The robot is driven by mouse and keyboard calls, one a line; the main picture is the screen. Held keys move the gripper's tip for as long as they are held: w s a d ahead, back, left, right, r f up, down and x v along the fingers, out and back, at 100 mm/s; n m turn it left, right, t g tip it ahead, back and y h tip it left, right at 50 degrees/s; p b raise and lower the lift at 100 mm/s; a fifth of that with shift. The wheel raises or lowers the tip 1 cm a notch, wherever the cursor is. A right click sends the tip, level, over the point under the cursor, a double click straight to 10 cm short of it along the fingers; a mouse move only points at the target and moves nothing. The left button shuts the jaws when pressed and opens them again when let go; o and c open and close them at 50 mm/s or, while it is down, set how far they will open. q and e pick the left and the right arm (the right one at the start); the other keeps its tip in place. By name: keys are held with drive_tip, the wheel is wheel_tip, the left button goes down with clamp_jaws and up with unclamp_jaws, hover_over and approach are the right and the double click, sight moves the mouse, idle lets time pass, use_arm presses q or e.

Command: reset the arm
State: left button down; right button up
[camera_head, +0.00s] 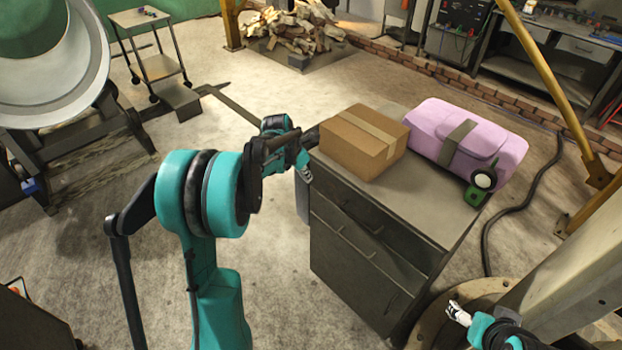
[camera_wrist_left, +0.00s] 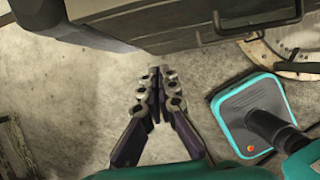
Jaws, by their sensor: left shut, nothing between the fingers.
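My left arm reaches in from the left in the head view, and its left gripper (camera_head: 306,176) hangs beside the left side of the grey drawer cabinet (camera_head: 431,205). In the left wrist view the two fingers of this gripper (camera_wrist_left: 157,75) meet at their tips with nothing between them, over bare concrete floor. My right gripper (camera_head: 457,312) shows small at the bottom right of the head view, in front of the cabinet's lower right side. Its fingers are too small to read.
A cardboard box (camera_head: 357,148) and a pink case (camera_head: 466,135) stand on the cabinet top, with a green and black tool (camera_head: 480,186) at the case's front. The cabinet edge (camera_wrist_left: 165,28) is close above the left fingers. Open floor (camera_head: 268,270) lies left of the cabinet.

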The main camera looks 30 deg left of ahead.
use_arm(q)
drive_tip(key=s+d+r+m+t+y, duration=0.1)
drive_tip(key=s+d+r+m, duration=0.9)
drive_tip(key=m, duration=0.3)
drive_tip(key=s+d+f+m+t, duration=0.1)
drive_tip(key=s+d+m, duration=0.2)
drive_tip(key=s+m, duration=0.5)
drive_tip(key=s+d+f+m+t, duration=0.1)
drive_tip(key=s+d+m, duration=0.2)
drive_tip(key=s+m, duration=0.6)
drive_tip(key=shift+d+m+y, duration=0.15)
drive_tip(key=shift+m+y, duration=0.15)
drive_tip(key=shift+m, duration=0.7)
